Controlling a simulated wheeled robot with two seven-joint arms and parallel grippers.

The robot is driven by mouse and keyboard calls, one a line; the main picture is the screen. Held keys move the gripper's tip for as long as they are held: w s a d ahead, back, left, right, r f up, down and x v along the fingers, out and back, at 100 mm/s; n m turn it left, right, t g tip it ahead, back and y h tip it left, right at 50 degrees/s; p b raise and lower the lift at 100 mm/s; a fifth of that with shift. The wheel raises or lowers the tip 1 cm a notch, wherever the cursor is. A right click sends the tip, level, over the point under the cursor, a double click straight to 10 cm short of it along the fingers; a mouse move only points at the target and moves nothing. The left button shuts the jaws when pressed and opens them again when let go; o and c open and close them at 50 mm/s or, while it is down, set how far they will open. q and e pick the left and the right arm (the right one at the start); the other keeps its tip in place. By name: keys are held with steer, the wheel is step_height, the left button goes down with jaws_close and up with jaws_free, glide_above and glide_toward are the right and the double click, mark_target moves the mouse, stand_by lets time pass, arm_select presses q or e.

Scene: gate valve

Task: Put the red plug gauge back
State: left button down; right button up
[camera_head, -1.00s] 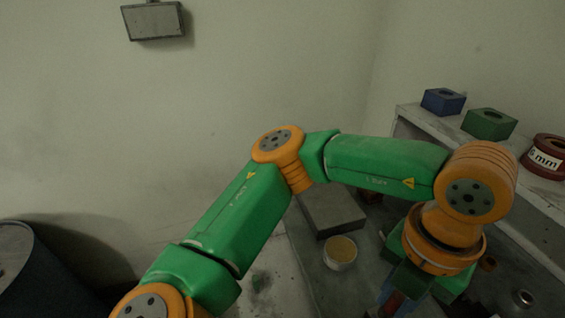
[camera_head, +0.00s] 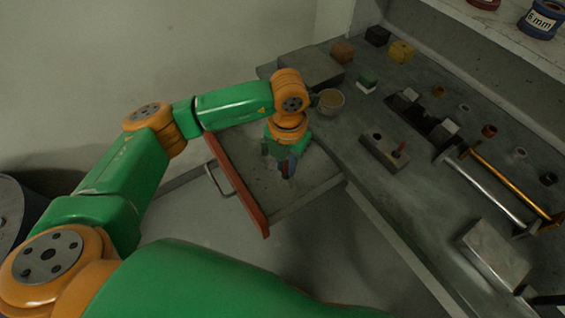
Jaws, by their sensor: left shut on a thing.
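My left gripper (camera_head: 286,162) points down over the open drawer and is shut on a small reddish thing, which looks like the red plug gauge (camera_head: 284,171). The fingers hide most of it. Whether it touches the drawer floor I cannot tell. The drawer (camera_head: 232,178) has a red front edge and a metal handle. On the bench to the right, a grey block (camera_head: 378,152) has a dark hole and a small red upright piece (camera_head: 400,149) in or at it. My right gripper is not in view.
A bowl (camera_head: 330,101) and a grey slab (camera_head: 308,66) stand behind the drawer. The bench (camera_head: 420,190) holds several small blocks, rings and two long-handled rods (camera_head: 497,186). A shelf (camera_head: 500,33) overhangs the back right. A dark drum (camera_head: 15,212) stands at left.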

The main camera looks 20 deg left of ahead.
mark_target(285, 169)
arm_select(q)
steer(key=f, duration=0.1)
steer(key=w+f, duration=0.1)
steer(key=f, duration=0.3)
steer(key=shift+w+a, duration=0.15)
steer(key=shift+a, duration=0.2)
steer(key=shift+f, duration=0.15)
steer(key=c, duration=0.8)
jaws_free()
steer(key=shift+r, duration=0.4)
step_height(285, 169, up, 12)
steer(key=b, duration=0.1)
steer(key=shift+f, duration=0.15)
